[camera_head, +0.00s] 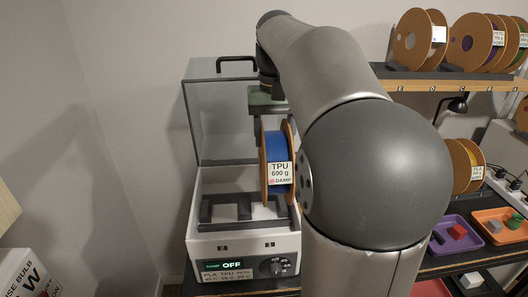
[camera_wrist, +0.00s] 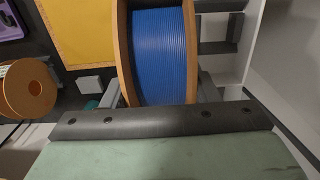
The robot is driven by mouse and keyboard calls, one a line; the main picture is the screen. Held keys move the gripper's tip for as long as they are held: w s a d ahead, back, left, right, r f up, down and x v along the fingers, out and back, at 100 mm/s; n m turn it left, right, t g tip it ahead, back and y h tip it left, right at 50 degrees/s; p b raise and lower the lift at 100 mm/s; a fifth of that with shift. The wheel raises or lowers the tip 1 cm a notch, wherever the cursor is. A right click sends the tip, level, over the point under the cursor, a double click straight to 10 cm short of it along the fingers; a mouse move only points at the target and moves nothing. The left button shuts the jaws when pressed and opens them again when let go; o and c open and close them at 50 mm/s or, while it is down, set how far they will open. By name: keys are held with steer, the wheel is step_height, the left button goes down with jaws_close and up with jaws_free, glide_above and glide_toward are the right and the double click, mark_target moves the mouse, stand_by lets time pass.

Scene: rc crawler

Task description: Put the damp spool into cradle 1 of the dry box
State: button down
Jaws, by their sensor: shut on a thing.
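The damp spool (camera_head: 278,168), blue filament between brown flanges with a "TPU 600 g DAMP" label, hangs upright from my gripper (camera_head: 264,110). My gripper is shut on it from above; the fingertips are mostly hidden. In the wrist view the spool (camera_wrist: 163,50) fills the upper middle, ahead of the dark bar of my gripper. The white dry box (camera_head: 209,243) has its clear lid raised. Cradle 1 (camera_head: 272,225), on the right, lies below the spool; whether they touch is unclear. Cradle 2 (camera_head: 222,226), on the left, looks empty.
The box display reads OFF. The clear lid (camera_head: 217,125) stands behind the spool. Shelves at right hold several spools (camera_head: 416,40). A purple tray (camera_head: 456,238) and an orange tray (camera_head: 497,222) sit at lower right. My arm hides the area right of the box.

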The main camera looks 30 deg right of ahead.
steer(key=shift+w+a+f, duration=0.35)
steer(key=shift+w+f, duration=0.1)
steer(key=shift+f, duration=0.2)
steer(key=shift+w+a+f, duration=0.35)
steer(key=shift+w+f, duration=0.05)
steer(key=shift+f, duration=0.2)
step_height(320, 180, down, 2)
steer(key=shift+w+a+f, duration=0.1)
steer(key=shift+w+f, duration=0.05)
steer(key=shift+f, duration=0.5)
steer(key=shift+f, duration=0.4)
steer(key=c, duration=0.5)
jaws_free()
